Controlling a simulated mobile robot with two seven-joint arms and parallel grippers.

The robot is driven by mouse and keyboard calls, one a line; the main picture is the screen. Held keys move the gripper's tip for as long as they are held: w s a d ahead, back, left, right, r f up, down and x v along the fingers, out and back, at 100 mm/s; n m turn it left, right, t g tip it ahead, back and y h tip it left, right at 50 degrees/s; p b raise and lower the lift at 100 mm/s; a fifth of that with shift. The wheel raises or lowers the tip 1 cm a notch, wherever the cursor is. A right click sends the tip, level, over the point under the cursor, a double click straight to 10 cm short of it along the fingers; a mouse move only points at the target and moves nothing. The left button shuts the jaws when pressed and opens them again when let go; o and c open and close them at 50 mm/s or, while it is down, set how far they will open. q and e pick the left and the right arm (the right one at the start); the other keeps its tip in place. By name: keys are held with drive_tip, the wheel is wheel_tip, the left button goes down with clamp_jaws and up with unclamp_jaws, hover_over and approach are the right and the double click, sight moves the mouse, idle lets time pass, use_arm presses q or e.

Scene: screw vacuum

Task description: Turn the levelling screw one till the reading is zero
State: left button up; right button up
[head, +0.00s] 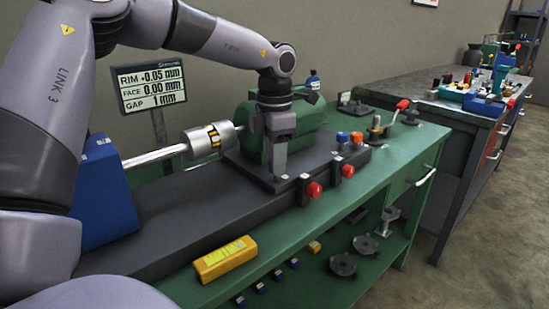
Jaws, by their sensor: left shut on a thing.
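The display (150,87) reads RIM +0.05 mm, FACE 0.00 mm and GAP 1 mm. The green motor (312,128) sits on a dark base (185,228), its shaft toward the coupling (209,139). My left gripper (280,172) points down at the near left corner of the motor's foot. It is shut on a levelling screw there, which its fingers mostly hide. I cannot read that screw's number. Red knobs (313,190) and (347,171) stand along the base's near edge, apart from the gripper. My right gripper is not in view.
A blue block (103,195) bears the shaft at the left. A yellow box (225,259) lies on the green bench (410,150) in front. A cluttered second bench (395,85) stands behind.

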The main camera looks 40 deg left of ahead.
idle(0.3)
use_arm(q)
drive_tip(key=o, duration=1.1)
drive_tip(key=shift+c, duration=0.2)
drive_tip(key=shift+r+p, duration=0.6)
drive_tip(key=shift+r, duration=3)
drive_tip(key=shift+d+f, duration=0.1)
